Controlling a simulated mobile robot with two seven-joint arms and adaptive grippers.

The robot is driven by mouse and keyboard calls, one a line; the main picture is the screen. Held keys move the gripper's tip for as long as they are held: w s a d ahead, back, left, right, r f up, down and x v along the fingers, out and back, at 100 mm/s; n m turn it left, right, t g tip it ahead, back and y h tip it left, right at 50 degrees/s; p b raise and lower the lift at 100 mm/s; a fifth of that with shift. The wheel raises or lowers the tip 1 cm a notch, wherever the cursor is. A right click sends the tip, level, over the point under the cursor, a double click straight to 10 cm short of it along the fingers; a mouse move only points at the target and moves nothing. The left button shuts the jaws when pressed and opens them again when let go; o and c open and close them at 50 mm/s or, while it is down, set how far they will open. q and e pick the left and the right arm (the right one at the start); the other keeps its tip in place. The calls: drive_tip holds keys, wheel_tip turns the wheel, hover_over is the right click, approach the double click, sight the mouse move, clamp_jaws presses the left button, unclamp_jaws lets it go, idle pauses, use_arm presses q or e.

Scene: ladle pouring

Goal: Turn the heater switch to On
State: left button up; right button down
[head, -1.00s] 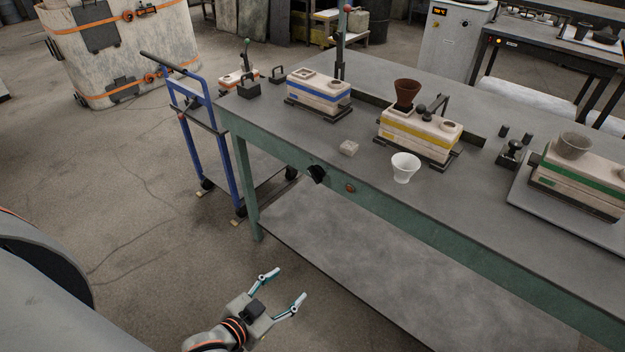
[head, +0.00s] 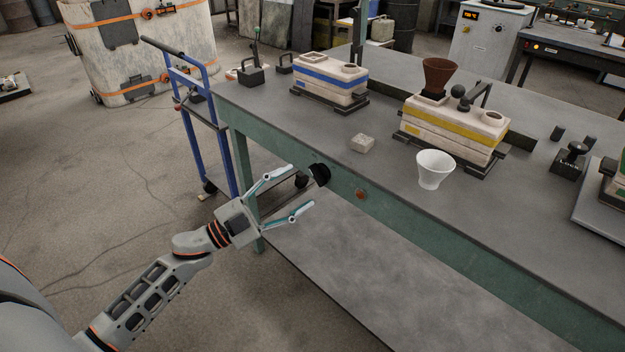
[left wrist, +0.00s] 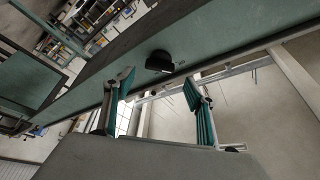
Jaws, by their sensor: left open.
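The heater switch is a black knob (head: 319,174) on the green front apron of the workbench. It also shows in the left wrist view as a dark knob (left wrist: 159,61), beyond and between my fingers. An amber lamp (head: 361,194) sits to its right on the apron. My left gripper (head: 302,193) is open and empty, just left of the knob, its fingers pointing toward it. I see no contact with the knob. The switch's On marking is too small to read. My right gripper is not in view.
The workbench top (head: 400,205) holds a white cup (head: 435,169), a small pale block (head: 362,143), a yellow-striped mould (head: 455,130) and a blue-striped mould (head: 330,80). A blue trolley (head: 188,135) stands left of the bench. A lower shelf (head: 400,270) lies beneath.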

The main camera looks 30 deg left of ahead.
sight(314, 177)
use_arm(q)
drive_tip(key=x, duration=0.5)
drive_tip(key=shift+f, duration=0.1)
drive_tip(key=c, duration=1.1)
